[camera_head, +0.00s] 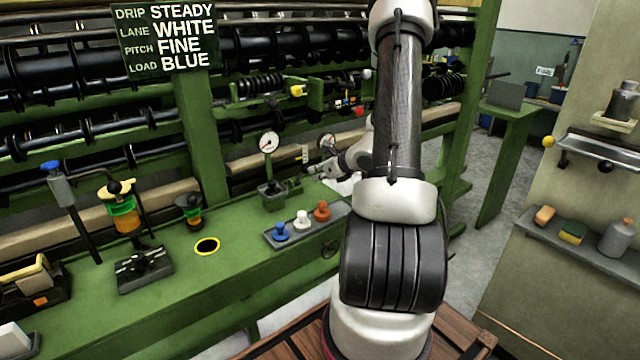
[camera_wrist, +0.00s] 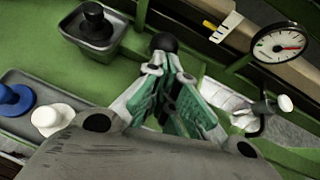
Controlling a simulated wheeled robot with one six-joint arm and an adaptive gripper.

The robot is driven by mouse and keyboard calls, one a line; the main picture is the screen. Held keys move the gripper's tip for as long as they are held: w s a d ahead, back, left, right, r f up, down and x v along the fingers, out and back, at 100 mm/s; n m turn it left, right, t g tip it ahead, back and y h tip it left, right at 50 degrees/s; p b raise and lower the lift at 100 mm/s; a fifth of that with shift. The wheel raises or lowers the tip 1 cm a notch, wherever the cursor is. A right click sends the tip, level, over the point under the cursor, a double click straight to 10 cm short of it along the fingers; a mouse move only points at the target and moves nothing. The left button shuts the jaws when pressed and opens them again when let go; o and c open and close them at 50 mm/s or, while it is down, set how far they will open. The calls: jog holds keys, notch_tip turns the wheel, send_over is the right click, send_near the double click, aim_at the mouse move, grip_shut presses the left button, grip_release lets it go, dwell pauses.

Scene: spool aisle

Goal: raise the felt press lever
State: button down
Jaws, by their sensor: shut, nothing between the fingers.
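My gripper (camera_head: 318,170) reaches down over the green bench beside the small dial gauges. In the wrist view its fingers (camera_wrist: 168,75) are closed together, with green pads and nothing held. A black ball knob (camera_wrist: 163,42) shows just beyond the fingertips; it looks like the end of a lever, but its shaft is hidden and I cannot tell whether the fingers touch it. I cannot be sure which part is the felt press. A square green box with a black knob (camera_wrist: 93,22) stands left of the fingers; it also shows in the head view (camera_head: 271,194).
A dial gauge (camera_wrist: 282,43) and a white-tipped crank (camera_wrist: 265,107) are close on the right. A grey tray (camera_head: 272,237) holds blue, white and orange knobs nearby. A sign (camera_head: 165,40) hangs over the machine. A yellow-rimmed hole (camera_head: 207,246) is in the bench, left of the tray.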

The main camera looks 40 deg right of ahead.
jog(key=shift+w+r+g, duration=0.5)
jog(key=shift+w+r, duration=0.45)
jog(key=shift+w, duration=0.15)
jog(key=shift+w+r+g, duration=0.5)
jog(key=shift+w+r, duration=0.4)
jog(key=shift+w, duration=0.2)
jog(key=v, duration=1)
jog(key=shift+w+r, duration=0.35)
